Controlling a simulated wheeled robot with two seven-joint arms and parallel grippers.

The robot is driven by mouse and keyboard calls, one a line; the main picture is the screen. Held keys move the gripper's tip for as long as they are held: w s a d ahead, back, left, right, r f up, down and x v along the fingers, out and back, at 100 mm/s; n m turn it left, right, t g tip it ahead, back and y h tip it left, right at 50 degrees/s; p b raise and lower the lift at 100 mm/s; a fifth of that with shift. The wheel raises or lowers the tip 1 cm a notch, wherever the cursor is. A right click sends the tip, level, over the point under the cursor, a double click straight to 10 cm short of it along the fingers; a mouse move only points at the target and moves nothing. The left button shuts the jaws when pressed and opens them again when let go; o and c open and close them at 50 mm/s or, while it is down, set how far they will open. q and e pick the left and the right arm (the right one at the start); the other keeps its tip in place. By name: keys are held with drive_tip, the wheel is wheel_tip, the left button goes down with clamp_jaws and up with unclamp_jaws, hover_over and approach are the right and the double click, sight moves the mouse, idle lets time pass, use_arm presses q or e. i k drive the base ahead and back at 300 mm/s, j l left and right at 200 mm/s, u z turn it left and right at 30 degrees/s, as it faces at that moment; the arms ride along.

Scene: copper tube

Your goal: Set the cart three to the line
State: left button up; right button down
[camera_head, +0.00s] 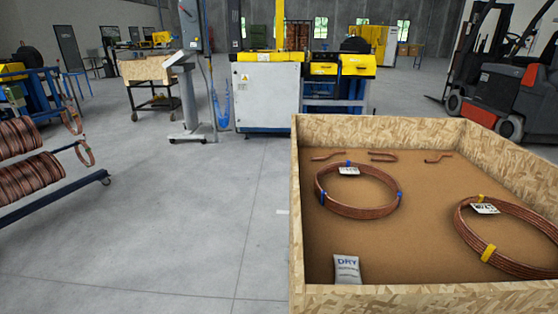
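A large open chipboard box (430,298) fills the lower right of the head view; its underside is out of view, so I cannot tell if it is a cart. Inside lie a copper tube coil with blue ties (338,205), another with yellow ties (470,232), several short bent copper pieces (383,156) and a white packet marked DRY (347,269). A wheeled cart with a chipboard box (145,70) stands far back left. No cart number is readable. A short pale floor mark (283,212) lies left of the near box. Neither gripper is in view.
A blue rack with copper coils (30,175) stands at left, its foot reaching into the floor. A white and yellow machine (266,92) and a grey control stand (188,95) are ahead. A red forklift (510,95) is at right. The grey floor (170,225) between is clear.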

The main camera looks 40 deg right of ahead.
sight(414, 259)
drive_tip(key=k+z, duration=0.1)
drive_tip(key=z, duration=2.85)
